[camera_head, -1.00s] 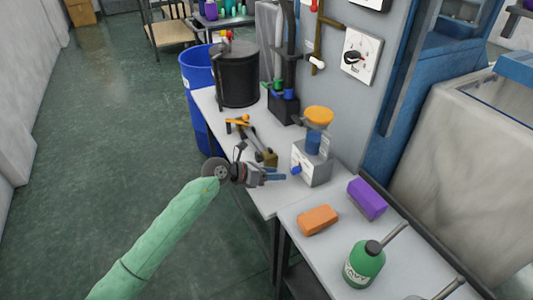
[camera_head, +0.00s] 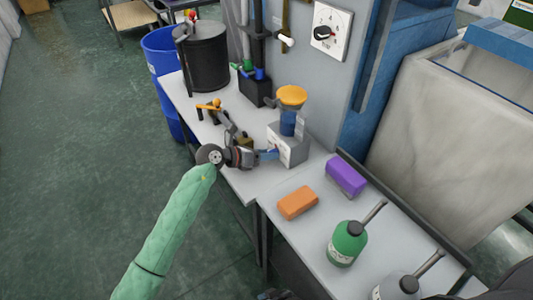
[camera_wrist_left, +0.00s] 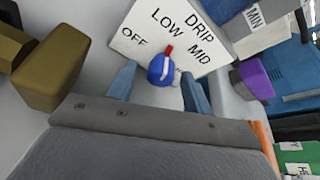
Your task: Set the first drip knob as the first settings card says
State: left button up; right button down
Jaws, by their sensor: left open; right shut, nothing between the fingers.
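The first drip oiler is a grey box (camera_head: 290,152) with a blue reservoir and orange cap, on the bench. Its blue knob (camera_wrist_left: 162,70) shows in the left wrist view before a white plate (camera_wrist_left: 150,30) lettered OFF, LOW, MID and DRIP. The knob's red tip points up towards LOW. My left gripper (camera_head: 270,154) is open, its fingers (camera_wrist_left: 160,88) on either side of the knob; contact cannot be told. In the head view the fingers hide the knob. My right gripper (camera_head: 274,295) barely shows as a dark shape at the bottom edge. No settings card is readable.
An orange block (camera_head: 297,203), a purple block (camera_head: 346,177) and a green bottle (camera_head: 347,245) stand on the nearer bench. Orange-handled tools (camera_head: 209,107) and a black pot (camera_head: 205,58) lie beyond the oiler. A wall dial (camera_head: 331,31) is above.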

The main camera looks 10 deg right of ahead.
pick_arm(q)
jog(key=shift+d, duration=0.15)
jog(key=shift+c, duration=0.4)
jog(key=c, duration=0.9)
